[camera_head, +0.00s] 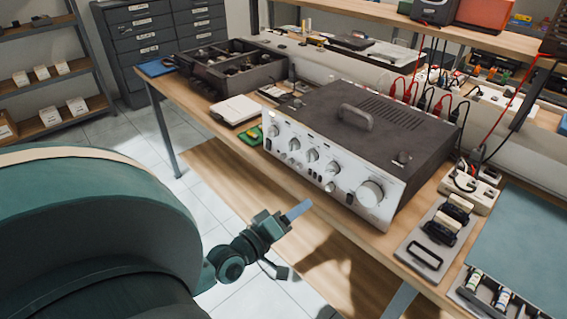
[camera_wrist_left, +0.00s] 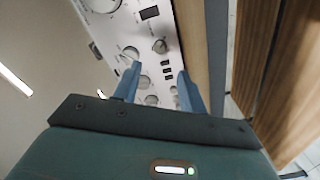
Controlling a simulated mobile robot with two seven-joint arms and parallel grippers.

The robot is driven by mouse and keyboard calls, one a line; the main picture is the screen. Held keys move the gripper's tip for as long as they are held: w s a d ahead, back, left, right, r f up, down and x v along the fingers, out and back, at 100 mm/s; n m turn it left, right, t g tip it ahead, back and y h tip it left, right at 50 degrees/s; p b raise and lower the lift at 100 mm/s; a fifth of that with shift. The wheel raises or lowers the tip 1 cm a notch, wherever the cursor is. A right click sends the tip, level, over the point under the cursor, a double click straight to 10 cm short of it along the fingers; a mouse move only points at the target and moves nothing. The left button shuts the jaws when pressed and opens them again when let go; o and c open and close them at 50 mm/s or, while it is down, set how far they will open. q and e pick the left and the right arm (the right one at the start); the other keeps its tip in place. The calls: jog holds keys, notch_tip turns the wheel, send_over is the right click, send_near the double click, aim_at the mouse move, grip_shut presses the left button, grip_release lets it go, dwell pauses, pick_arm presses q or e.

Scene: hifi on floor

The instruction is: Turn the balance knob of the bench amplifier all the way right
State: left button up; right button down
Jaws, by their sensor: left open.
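The bench amplifier (camera_head: 357,127) sits on the workbench, with a silver front panel and a dark top with a handle. Its panel carries a row of round knobs (camera_head: 312,155) and a large knob (camera_head: 370,194) at the right end. The labels are too small to read, so I cannot tell which knob is balance. My left gripper (camera_head: 298,210) is open and empty, in front of and below the panel, apart from it. In the left wrist view its blue fingers (camera_wrist_left: 158,88) point at the panel (camera_wrist_left: 128,20), with knobs (camera_wrist_left: 144,82) between them. My right gripper is out of view.
The wooden workbench (camera_head: 195,112) has its front edge just below the amplifier. A white box (camera_head: 235,109) and green board lie left of it. Black modules (camera_head: 440,227) and a teal mat (camera_head: 525,245) lie right. Red and black cables run behind it. Floor space before the bench is open.

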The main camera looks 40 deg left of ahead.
pick_arm(q)
jog(key=shift+s+a, duration=0.2)
jog(key=shift+s, duration=2)
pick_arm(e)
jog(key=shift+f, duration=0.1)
pick_arm(q)
jog(key=s+d+f+m+g+h+p, duration=0.1)
jog(key=s+d+f+m+g+p, duration=0.1)
jog(key=d+m, duration=0.5)
jog(key=s+d+f+m+g+p, duration=0.3)
jog(key=d+m, duration=0.4)
jog(key=d, duration=0.3)
jog(key=shift+s+d+f+g+h, duration=0.35)
jog(key=shift+s+f+g, duration=0.4)
jog(key=shift+g, duration=0.45)
jog(key=shift+w+a+f, duration=0.1)
jog(key=shift+f, duration=0.05)
jog(key=shift+c, duration=0.4)
jog(key=shift+a, duration=0.1)
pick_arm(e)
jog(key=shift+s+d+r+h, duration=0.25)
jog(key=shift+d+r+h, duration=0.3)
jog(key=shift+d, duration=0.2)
pick_arm(q)
jog(key=shift+a, duration=0.1)
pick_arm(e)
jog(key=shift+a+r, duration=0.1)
